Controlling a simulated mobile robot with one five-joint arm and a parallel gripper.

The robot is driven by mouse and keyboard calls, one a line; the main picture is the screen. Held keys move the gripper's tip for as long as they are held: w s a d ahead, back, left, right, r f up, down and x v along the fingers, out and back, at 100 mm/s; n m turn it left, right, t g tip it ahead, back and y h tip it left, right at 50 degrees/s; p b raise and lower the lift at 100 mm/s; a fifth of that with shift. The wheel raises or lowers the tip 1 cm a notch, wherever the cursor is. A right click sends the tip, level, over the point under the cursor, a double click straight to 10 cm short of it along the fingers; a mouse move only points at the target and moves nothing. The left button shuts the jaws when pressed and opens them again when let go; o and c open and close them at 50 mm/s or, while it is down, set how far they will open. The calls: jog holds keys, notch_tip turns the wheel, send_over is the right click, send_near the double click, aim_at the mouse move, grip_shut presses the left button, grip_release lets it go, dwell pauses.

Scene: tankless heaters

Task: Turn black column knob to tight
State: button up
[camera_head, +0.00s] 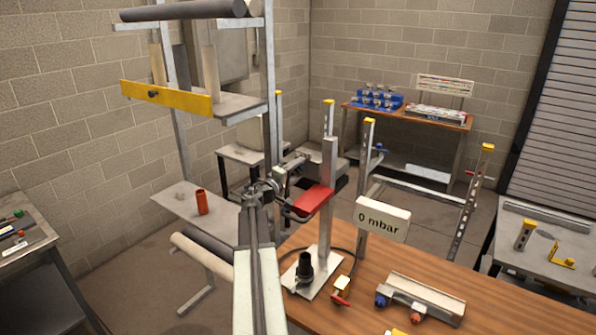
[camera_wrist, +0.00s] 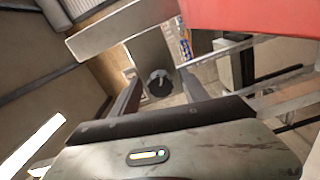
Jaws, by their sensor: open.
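A black upright knob-like part (camera_head: 304,265) stands on a pale base plate at the foot of a grey column (camera_head: 328,210), on the brown workbench. A dark round knob (camera_wrist: 159,85) shows in the wrist view against a pale post, between the two grey fingers of my gripper in the picture. I cannot tell whether these are the same part. My gripper (camera_wrist: 157,92) is open, and I see no contact with the knob. In the head view my arm's end is near the column's left side, and its fingertips are hard to make out. A display plate (camera_head: 382,219) reads 0 mbar.
A red block (camera_head: 314,199) juts left from the column, and red also fills the wrist view's upper right (camera_wrist: 255,15). A small red-handled valve (camera_head: 341,291) and a grey unit with blue and red knobs (camera_head: 420,299) lie on the workbench (camera_head: 480,285).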

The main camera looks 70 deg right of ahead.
jog(key=v, duration=0.7)
jog(key=shift+a, duration=0.35)
jog(key=shift+w, duration=0.1)
